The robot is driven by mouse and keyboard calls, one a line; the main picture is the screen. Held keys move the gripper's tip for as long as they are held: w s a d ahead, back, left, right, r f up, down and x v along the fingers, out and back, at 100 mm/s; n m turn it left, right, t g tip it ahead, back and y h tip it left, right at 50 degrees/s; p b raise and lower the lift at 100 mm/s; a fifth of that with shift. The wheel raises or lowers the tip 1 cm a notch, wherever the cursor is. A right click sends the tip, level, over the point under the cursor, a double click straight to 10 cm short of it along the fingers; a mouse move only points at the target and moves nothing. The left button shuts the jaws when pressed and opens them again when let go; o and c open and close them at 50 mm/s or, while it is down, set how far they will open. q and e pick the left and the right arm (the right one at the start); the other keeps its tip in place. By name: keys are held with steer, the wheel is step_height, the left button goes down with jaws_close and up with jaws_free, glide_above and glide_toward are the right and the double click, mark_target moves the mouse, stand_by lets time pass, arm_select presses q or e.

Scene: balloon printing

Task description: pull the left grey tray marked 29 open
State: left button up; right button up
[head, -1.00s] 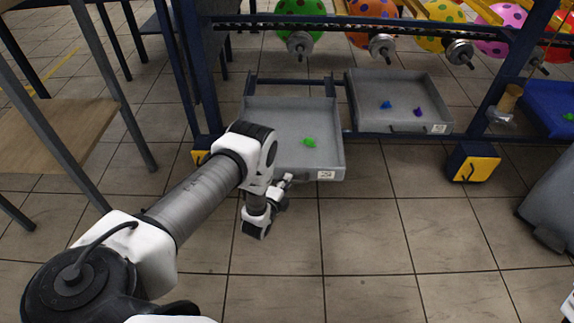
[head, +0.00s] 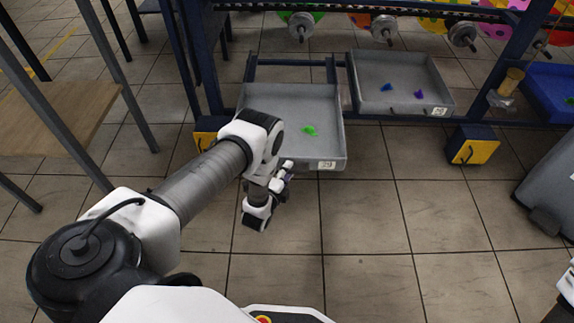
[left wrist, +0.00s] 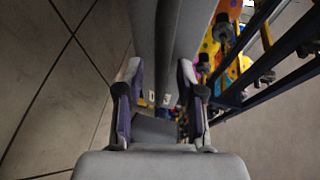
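The left grey tray (head: 250,95) is in the rack, with a green piece inside and a white label (head: 326,165) at the right end of its front; the label seems to read 29. It sticks out further toward me than the right grey tray. My left gripper (head: 284,172) is at its front, left of the label. In the left wrist view the fingers of my left gripper (left wrist: 158,75) stand apart, with grey surfaces (left wrist: 145,30) beyond and between them. I cannot make out the handle or a firm contact. My right gripper is not in view.
The right grey tray (head: 430,107) holds a blue and a purple piece. A blue bin (head: 545,85) is at the right. The rack has yellow-faced feet (head: 474,151). A table (head: 50,115) stands at the left. The floor before the trays is clear.

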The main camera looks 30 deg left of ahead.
arm_select(q)
steer(key=v, duration=1.2)
steer(key=shift+w, duration=0.1)
